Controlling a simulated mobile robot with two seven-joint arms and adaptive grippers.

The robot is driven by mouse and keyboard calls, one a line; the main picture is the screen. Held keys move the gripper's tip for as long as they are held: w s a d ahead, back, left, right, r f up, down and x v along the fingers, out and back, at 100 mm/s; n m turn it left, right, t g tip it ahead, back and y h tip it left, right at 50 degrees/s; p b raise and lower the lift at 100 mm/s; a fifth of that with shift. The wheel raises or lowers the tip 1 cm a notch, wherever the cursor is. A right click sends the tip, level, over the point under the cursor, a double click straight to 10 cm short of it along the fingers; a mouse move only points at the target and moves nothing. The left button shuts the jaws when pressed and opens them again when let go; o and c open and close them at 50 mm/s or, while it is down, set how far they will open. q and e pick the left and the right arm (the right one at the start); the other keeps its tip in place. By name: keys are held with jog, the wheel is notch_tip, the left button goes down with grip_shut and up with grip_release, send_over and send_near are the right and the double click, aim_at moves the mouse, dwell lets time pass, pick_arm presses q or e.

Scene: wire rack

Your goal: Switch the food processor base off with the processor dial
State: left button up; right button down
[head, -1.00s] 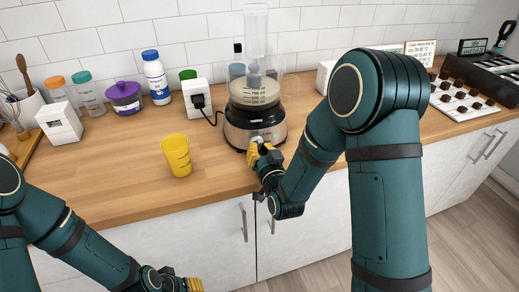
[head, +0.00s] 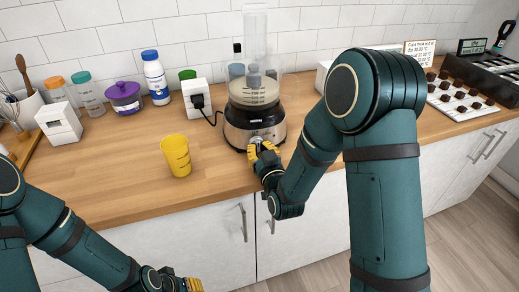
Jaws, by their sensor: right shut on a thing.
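The food processor base (head: 236,133) stands on the wooden counter near the wall, with a clear bowl (head: 254,91) and tall feed tube on top. The processor dial (head: 256,140) is low on the front of the base, partly hidden by my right gripper. My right gripper (head: 259,148) has yellow fingertips and is shut on the dial. My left gripper (head: 193,284) is low at the bottom edge, in front of the cabinets and away from the processor; its fingers are too cut off to tell their opening.
A yellow cup (head: 176,155) stands left of the processor. A black cord runs from the base to a white outlet box (head: 197,96). Bottles and a purple container (head: 124,97) stand along the wall. A tray of dark sweets (head: 462,97) lies at right. The left front counter is clear.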

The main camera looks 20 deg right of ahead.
aim_at(259, 120)
jog(key=shift+r, duration=0.1)
jog(key=c, duration=1)
grip_release()
notch_tip(259, 120, up, 10)
jog(key=shift+f, duration=0.1)
